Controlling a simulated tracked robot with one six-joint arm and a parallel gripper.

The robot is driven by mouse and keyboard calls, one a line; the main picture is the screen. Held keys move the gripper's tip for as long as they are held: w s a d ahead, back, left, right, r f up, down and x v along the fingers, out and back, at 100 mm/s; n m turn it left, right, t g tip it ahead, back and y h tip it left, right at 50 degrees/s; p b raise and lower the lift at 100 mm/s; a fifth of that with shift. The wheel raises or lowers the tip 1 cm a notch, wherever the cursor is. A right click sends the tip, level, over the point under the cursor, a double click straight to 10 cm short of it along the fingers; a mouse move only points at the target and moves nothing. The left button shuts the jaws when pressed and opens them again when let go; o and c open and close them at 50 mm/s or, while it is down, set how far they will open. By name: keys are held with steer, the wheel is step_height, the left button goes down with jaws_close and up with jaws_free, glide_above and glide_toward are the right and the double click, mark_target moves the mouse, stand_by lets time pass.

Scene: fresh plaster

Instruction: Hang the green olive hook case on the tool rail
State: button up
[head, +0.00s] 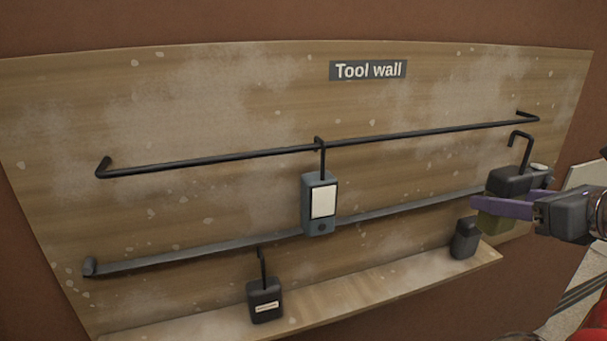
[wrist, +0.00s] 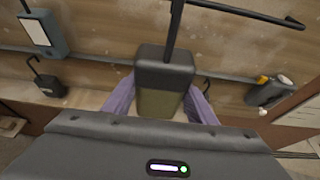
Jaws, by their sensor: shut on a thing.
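My gripper (head: 492,207) has purple fingers, shut on the olive green hook case at the right of the head view. The case (wrist: 160,104) has a dark top and an olive lower body, upright between both fingers in the wrist view. Its black hook (head: 520,137) rises above it, bent over at the top. The tool rail (head: 230,156) is the upper black bar on the wall. In the head view the hook appears just below the rail's right end; depth and contact are unclear. The rail also shows in the wrist view (wrist: 245,13).
A blue-grey case (head: 311,218) hangs from the rail's middle. A thicker lower bar (head: 190,254) runs beneath. Dark cases stand on the wooden ledge (head: 380,286), one at left (head: 265,290) and one at right (head: 466,240). The rail is bare on both sides of the blue-grey case.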

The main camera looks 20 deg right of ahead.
steer(key=w+r+x, duration=0.1)
steer(key=r+x, duration=0.2)
steer(key=x, duration=1.1)
steer(key=shift+w, duration=0.3)
stand_by(1.5)
steer(key=shift+f, duration=0.1)
steer(key=o, duration=1.2)
steer(key=shift+o, duration=0.2)
steer(key=v, duration=1.3)
steer(key=shift+s, duration=0.35)
